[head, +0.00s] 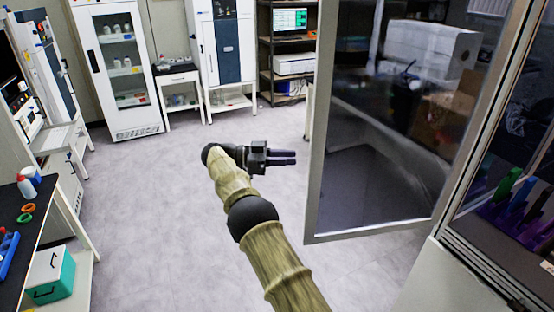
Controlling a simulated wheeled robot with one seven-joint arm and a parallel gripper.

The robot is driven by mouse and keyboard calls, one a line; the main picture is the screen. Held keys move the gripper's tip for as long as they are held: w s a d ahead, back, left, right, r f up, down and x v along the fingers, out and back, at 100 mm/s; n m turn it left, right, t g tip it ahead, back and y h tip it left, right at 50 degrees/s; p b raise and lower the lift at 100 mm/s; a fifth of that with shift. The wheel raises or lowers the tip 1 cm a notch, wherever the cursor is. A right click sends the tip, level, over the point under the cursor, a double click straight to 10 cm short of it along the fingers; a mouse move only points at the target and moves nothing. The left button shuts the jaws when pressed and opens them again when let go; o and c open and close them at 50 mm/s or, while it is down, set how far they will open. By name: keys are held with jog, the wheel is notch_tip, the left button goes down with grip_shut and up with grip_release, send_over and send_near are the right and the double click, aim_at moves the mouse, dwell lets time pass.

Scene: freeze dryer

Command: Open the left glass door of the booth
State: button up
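A tall glass door (380,130) in a grey metal frame stands swung out from the booth (490,262) on the right side of the head view. Its free edge is at the left, and its lower edge hangs clear of the floor. Through the glass, a white box and brown boxes show dimly. My gripper (284,157) is left of the door's free edge, apart from it in the picture, with its dark fingers pointing right. The fingers look close together with nothing seen between them; whether they are fully shut is unclear. No handle is clearly visible.
The booth interior at far right holds colored upright items (515,195). A black-topped bench (22,240) with a bottle stands at left, a teal box (50,273) below it. A white glass-front cabinet (118,70) and shelving (290,50) line the back. The grey floor (150,215) between is clear.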

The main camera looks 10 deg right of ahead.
jog(key=shift+w+a+g+p, duration=0.1)
jog(key=shift+a+g+p, duration=0.2)
jog(key=shift+p, duration=0.3)
jog(key=shift+a+p, duration=0.55)
jog(key=shift+a, duration=0.4)
jog(key=shift+w, duration=0.1)
